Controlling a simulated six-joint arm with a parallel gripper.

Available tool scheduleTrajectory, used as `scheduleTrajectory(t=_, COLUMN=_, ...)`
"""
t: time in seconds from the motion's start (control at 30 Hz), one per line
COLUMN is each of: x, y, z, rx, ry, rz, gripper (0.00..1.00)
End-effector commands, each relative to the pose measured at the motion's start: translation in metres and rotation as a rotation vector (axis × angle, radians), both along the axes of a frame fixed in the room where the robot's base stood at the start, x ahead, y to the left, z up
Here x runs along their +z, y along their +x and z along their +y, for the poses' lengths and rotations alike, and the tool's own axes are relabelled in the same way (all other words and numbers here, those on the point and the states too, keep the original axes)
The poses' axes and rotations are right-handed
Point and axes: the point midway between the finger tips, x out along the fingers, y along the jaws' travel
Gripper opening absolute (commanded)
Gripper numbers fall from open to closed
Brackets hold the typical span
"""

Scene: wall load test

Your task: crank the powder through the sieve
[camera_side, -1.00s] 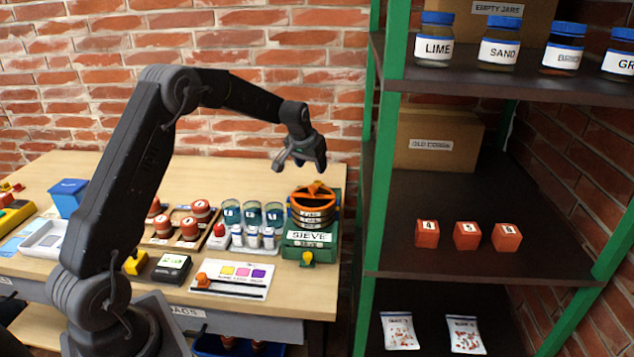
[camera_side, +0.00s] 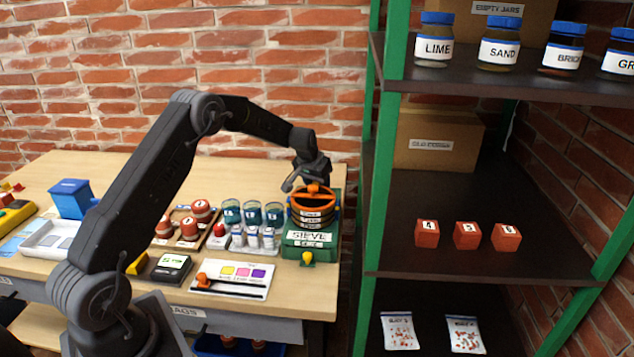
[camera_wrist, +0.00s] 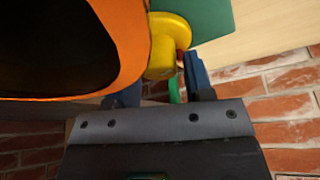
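The sieve (camera_side: 313,211) is a round stack with orange rims on a green base (camera_side: 310,238) at the table's right end. An orange crank piece (camera_side: 318,188) sits on its top. A yellow knob (camera_side: 307,258) sticks out at the base's front. My gripper (camera_side: 302,183) is just above the sieve's top, close to the orange piece; contact cannot be told. In the wrist view, the orange rim (camera_wrist: 128,45) surrounds a dark opening. My blue fingers (camera_wrist: 161,75) stand apart, with a yellow knob (camera_wrist: 162,55) showing between and beyond them. The powder cannot be made out.
A slider board (camera_side: 232,278) lies in front. A green-posted shelf (camera_side: 378,200) rises close on the right, with a brick wall behind.

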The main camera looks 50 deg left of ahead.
Motion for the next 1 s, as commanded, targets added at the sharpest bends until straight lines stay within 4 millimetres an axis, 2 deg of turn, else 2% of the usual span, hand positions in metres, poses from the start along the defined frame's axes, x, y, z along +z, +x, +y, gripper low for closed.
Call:
scheduleTrajectory(t=0.03, x=0.0001, y=-0.0001, z=0.0, rx=0.0, ry=0.0, rz=0.0, gripper=0.43)
scheduleTrajectory(t=0.37, x=0.0001, y=-0.0002, z=0.0, rx=0.0, ry=0.0, rz=0.001, gripper=0.11)
scheduleTrajectory(t=0.67, x=0.0, y=-0.0006, z=0.0003, rx=-0.038, ry=-0.001, rz=0.001, gripper=0.11)
scheduleTrajectory(t=1.0, x=-0.0003, y=-0.001, z=0.0014, rx=-0.259, ry=-0.003, rz=0.001, gripper=0.11)
